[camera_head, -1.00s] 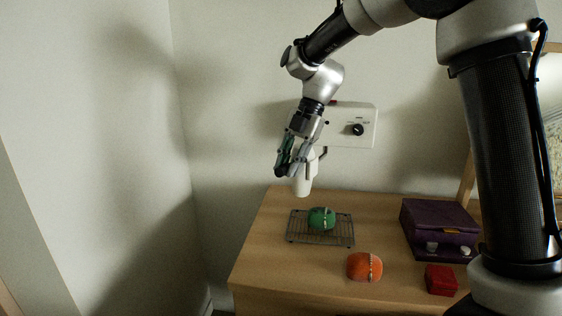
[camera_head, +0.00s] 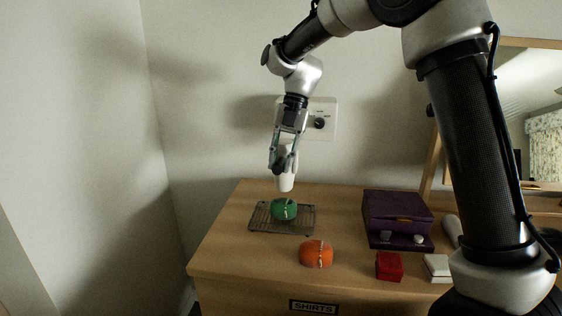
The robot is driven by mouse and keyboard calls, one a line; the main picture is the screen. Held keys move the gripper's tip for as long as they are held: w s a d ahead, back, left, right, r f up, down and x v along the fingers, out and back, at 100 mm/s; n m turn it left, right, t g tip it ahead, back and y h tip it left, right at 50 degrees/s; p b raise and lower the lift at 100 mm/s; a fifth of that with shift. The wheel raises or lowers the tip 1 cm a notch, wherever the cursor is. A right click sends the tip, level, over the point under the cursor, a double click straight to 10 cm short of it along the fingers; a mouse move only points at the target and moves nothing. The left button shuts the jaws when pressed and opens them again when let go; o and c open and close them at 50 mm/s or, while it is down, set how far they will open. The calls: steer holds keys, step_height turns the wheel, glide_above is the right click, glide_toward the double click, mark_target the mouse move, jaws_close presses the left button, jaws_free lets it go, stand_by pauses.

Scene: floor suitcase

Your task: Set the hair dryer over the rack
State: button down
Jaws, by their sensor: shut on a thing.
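My gripper (camera_head: 286,165) is shut on the white hair dryer (camera_head: 286,182), which hangs below the fingers, partly hidden by them. The dryer is held above the dresser top, over the back part of the wire rack as seen in the head view. The dark wire rack (camera_head: 303,225) lies on the dresser at the left. A round green zipped pouch (camera_head: 284,209) sits on the rack. The dryer's lower end appears just above the green pouch in the picture; a gap shows between them, but I cannot tell the exact depth.
An orange zipped pouch (camera_head: 316,254) lies in front of the rack. A purple box (camera_head: 397,217), a small red box (camera_head: 389,266) and a white box (camera_head: 437,268) stand to the right. A white wall panel with a black knob (camera_head: 319,123) is behind my gripper. Bare wood (camera_head: 225,246) is free left of the rack.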

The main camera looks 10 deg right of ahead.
steer(key=shift+w, duration=0.1)
steer(key=c, duration=1.3)
jaws_free()
steer(key=shift+o, duration=0.2)
steer(key=v, duration=1.2)
steer(key=shift+d, duration=0.15)
